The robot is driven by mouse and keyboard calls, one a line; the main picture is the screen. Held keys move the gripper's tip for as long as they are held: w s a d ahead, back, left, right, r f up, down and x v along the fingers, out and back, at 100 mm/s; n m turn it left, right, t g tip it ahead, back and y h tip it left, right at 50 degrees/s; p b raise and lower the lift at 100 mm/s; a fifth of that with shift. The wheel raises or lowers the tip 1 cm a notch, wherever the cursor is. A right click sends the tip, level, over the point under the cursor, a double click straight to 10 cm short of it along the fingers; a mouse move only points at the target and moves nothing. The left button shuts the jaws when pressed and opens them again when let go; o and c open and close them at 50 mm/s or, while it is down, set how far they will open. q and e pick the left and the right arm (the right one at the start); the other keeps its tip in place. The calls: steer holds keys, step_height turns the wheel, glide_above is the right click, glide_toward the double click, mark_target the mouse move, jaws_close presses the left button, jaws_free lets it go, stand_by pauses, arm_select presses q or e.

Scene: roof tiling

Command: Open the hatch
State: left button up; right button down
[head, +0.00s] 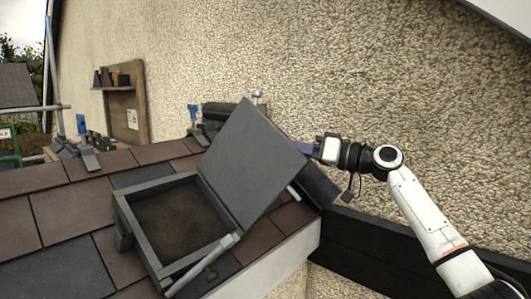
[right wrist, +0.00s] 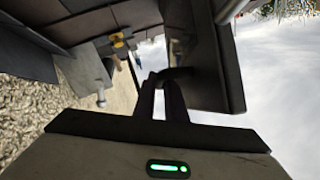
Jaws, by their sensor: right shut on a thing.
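The hatch has a grey square frame (head: 128,218) set in the roof and a flat dark grey lid (head: 250,165). The lid stands raised and tilted back toward the wall, so the dark opening (head: 180,215) shows. My right gripper (head: 306,147) is at the lid's far right edge, partly hidden behind it. In the right wrist view its fingers (right wrist: 166,102) are shut at a dark piece on the lid (right wrist: 205,50), perhaps a handle; the exact grip is hard to make out. My left gripper is not in view.
Brown and grey tiles (head: 65,212) surround the hatch. A grey bar (head: 203,262) lies along the frame's near right side. Pebbled wall (head: 330,70) rises behind, with a wooden shelf board (head: 122,105). Clamps and scaffold poles (head: 30,109) stand at the back left.

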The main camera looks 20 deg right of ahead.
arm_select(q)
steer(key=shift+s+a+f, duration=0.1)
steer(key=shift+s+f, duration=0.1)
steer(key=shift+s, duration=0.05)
arm_select(e)
steer(key=shift+w+d+f, duration=0.1)
steer(key=shift+w+f, duration=0.15)
steer(key=shift+f, duration=0.1)
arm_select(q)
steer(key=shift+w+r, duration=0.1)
arm_select(e)
steer(key=c, duration=1.8)
jaws_free()
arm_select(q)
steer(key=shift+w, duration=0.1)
arm_select(e)
steer(key=shift+r, duration=0.1)
steer(key=shift+d, duration=0.1)
arm_select(q)
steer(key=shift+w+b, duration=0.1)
steer(key=shift+b, duration=0.35)
arm_select(e)
steer(key=v, duration=1)
steer(key=shift+d, duration=0.1)
